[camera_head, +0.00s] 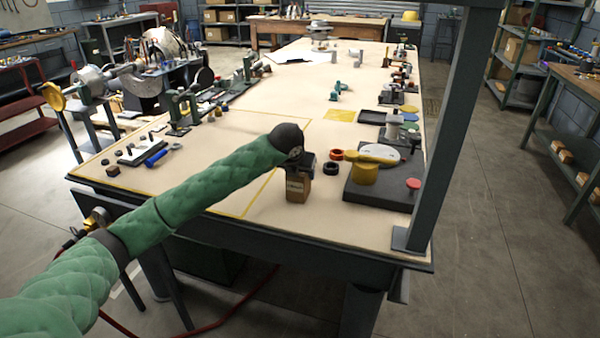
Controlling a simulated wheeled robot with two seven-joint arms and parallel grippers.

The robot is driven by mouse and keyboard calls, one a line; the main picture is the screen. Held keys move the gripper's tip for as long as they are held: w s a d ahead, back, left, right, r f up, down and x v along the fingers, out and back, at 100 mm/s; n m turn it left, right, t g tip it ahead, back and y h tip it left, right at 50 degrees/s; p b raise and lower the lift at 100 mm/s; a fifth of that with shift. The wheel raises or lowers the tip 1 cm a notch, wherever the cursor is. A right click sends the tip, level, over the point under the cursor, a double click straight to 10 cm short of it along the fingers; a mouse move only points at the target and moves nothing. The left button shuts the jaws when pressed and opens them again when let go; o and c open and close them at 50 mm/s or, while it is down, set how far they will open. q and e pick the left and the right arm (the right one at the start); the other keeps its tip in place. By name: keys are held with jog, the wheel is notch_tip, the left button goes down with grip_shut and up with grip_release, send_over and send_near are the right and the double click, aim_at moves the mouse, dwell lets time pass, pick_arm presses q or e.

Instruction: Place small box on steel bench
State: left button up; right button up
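A small brown box (298,188) is at the near part of the large steel bench (225,205), which has a pale top. My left arm comes in from the left in a green sleeve. Its dark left gripper (300,167) is directly above the box, with its fingers at the box's upper part, and looks closed on it. The box looks upright. I cannot tell whether its underside touches the bench top. My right gripper is out of view.
A dark post (448,130) stands at the right edge.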

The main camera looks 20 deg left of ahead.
pick_arm(q)
jog(key=o, duration=0.4)
jog(key=shift+c, duration=0.2)
jog(key=shift+r, duration=0.15)
jog(key=shift+v, duration=1.1)
jog(key=b+v, duration=0.1)
jog(key=v, duration=0.8)
jog(key=shift+s+r, duration=0.2)
jog(key=shift+r, duration=0.1)
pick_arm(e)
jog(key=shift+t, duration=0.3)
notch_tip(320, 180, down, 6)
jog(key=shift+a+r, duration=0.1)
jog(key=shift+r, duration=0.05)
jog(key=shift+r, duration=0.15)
